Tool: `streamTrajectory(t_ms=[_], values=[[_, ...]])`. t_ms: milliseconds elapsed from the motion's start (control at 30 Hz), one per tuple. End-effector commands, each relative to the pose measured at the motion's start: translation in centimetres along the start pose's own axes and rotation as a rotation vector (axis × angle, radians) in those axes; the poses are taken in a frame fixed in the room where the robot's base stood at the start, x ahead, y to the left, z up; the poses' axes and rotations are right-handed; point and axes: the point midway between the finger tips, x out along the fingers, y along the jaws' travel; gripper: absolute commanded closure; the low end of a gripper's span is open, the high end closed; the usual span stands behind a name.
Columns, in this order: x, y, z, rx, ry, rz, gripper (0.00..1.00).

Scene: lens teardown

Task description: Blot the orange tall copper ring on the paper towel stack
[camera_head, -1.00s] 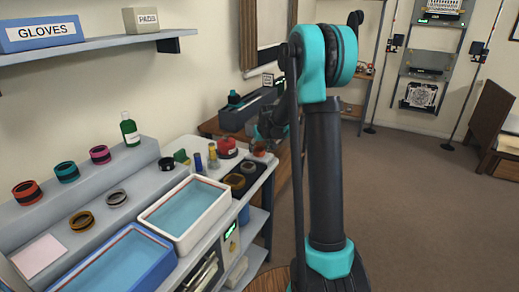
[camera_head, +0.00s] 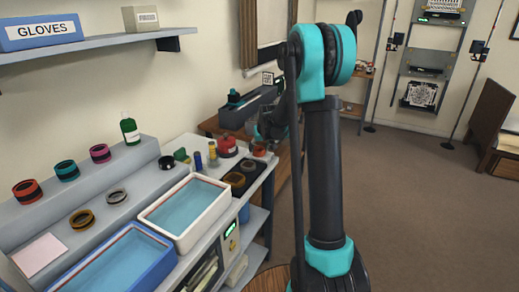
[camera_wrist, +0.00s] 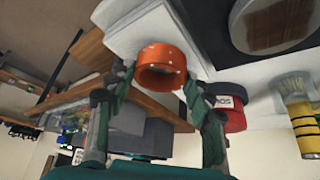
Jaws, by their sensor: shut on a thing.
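The orange copper ring (camera_wrist: 162,55) is held between the two fingers of my gripper (camera_wrist: 157,78) in the wrist view. Its open end faces the camera. The white paper towel stack (camera_wrist: 122,30) lies right behind the ring in that view; I cannot tell whether the ring touches it. In the head view my gripper (camera_head: 270,124) is small and dark at the far end of the bench, partly hidden by my arm.
A red container (camera_head: 228,147) stands near my gripper, with small bottles (camera_head: 212,154) beside it. Two liquid-filled trays, one white (camera_head: 187,243) and one blue (camera_head: 100,288), fill the bench front. Several other rings stand on the left, including a red-orange one (camera_head: 27,191).

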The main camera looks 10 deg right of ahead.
Motion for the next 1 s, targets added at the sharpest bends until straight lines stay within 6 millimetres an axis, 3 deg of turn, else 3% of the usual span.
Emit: streamTrajectory(t_ms=[533,1000], values=[[0.0,0.0,0.1,0.000,-0.002,0.000,0.79],[-2.9,0.0,-1.6,0.000,0.000,0.000,0.79]])
